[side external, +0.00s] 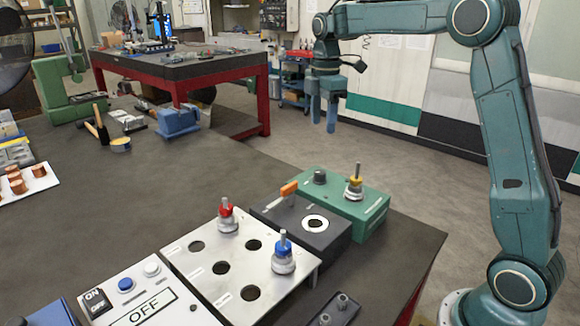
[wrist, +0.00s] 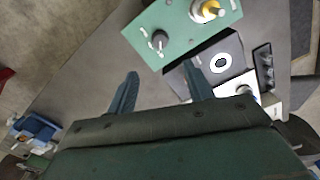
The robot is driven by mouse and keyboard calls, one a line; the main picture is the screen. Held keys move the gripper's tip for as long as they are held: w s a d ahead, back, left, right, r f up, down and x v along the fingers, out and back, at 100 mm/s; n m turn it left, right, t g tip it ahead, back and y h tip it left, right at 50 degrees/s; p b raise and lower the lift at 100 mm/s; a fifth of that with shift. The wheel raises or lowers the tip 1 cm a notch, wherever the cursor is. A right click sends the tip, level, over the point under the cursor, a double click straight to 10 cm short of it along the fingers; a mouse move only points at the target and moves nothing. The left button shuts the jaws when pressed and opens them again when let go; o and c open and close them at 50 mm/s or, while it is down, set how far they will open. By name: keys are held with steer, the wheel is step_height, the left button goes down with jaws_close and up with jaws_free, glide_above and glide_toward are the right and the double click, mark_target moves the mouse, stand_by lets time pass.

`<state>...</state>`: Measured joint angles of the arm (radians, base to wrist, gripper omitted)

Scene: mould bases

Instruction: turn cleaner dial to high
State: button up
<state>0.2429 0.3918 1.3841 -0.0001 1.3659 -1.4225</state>
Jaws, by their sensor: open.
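A green box (side external: 345,206) stands near the right edge of the dark table. A dark knob (side external: 320,177) and a metal peg with a yellow ring (side external: 354,187) are on its top. The knob (wrist: 158,40) also shows in the wrist view, ahead of the finger gap; its markings are too small to read, so its setting cannot be told. My gripper (side external: 323,120) is open and empty, fingers down, raised well above the box and apart from it. Its two fingers (wrist: 160,70) show in the wrist view.
Next to the green box is a dark box (side external: 300,222) with an orange lever (side external: 289,189) and white ring. A holed metal plate (side external: 235,262) holds a red peg (side external: 227,213) and a blue peg (side external: 283,252). An OFF panel (side external: 140,290) lies at front left. The air around my gripper is clear.

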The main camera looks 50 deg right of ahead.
mark_target(320, 172)
step_height(320, 172, down, 14)
steer(key=shift+r, duration=0.1)
stand_by(0.9)
steer(key=c, duration=1)
